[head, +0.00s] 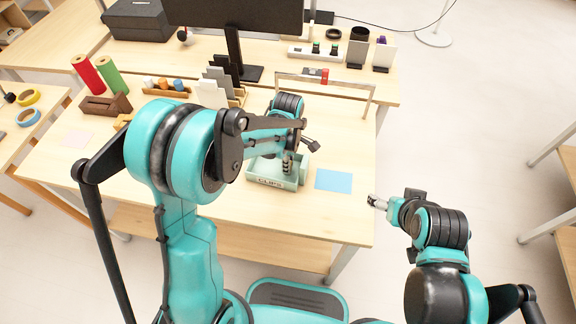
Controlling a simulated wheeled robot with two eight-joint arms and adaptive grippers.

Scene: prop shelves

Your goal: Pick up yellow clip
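A pale green tray labelled CLIPS (262,181) stands on the wooden table, near its front edge. My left gripper (289,165) reaches down over the tray, with its fingertips at or inside the tray's opening. Its fingers are small and dark here, and I cannot tell whether they hold anything. I cannot make out a yellow clip in the tray; the arm and gripper cover part of it. A small yellow item (122,121) shows left of my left arm, partly hidden, and I cannot tell what it is. My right gripper (376,202) is off the table's right side.
A blue sheet (333,180) lies right of the tray. A pale arched bar (325,80) and a monitor (236,12) stand behind.

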